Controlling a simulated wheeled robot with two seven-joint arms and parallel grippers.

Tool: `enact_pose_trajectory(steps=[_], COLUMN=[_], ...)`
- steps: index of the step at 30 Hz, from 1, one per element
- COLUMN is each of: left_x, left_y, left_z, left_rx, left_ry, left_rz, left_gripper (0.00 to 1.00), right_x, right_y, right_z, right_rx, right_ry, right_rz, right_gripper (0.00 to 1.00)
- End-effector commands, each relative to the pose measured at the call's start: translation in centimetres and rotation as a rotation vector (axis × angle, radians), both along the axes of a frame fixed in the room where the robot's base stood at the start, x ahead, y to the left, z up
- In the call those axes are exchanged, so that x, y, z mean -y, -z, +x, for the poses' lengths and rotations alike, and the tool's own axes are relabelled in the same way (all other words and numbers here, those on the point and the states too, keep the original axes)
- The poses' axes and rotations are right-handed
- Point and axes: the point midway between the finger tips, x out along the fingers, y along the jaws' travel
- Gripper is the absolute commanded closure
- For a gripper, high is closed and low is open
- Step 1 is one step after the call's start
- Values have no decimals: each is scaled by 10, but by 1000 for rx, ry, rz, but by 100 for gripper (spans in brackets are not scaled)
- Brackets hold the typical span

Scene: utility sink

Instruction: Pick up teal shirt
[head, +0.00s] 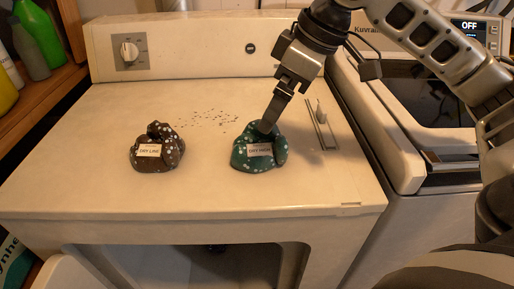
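The teal shirt (244,160) is a crumpled dark green-teal bundle with pale specks and a white label, lying on the white appliance top. My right gripper (268,126) comes down from the upper right, with its fingertip end at the upper part of the shirt. The fingers overlap from this side, so I cannot tell whether they are open or closed on the cloth. My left gripper is not in view.
A dark brown speckled bundle with a white label (157,151) lies to the left. Dark crumbs (212,117) are scattered behind the bundles. A small metal latch or handle (321,124) is at the right. Bottles (38,35) stand on a wooden shelf at the far left.

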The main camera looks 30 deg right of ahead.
Motion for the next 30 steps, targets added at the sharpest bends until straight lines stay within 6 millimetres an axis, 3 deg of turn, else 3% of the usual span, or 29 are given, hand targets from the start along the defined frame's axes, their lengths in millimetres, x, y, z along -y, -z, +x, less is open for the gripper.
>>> enact_pose_trajectory(steps=[1, 7, 14, 24, 30], left_x=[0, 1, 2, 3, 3], left_y=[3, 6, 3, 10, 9], left_z=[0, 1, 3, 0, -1], left_rx=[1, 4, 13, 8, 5], left_ry=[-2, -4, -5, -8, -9], left_rz=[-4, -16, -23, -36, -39], left_gripper=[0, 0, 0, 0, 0], right_x=[-3, -11, -15, -22, -23], right_y=[14, 47, 62, 105, 108], right_z=[3, 15, 20, 31, 32], right_rx=[-5, -3, -2, -2, 0], right_ry=[-2, -2, -2, -2, -2], right_rz=[0, 1, 1, 1, -1], right_gripper=[0, 0, 0, 0, 0])
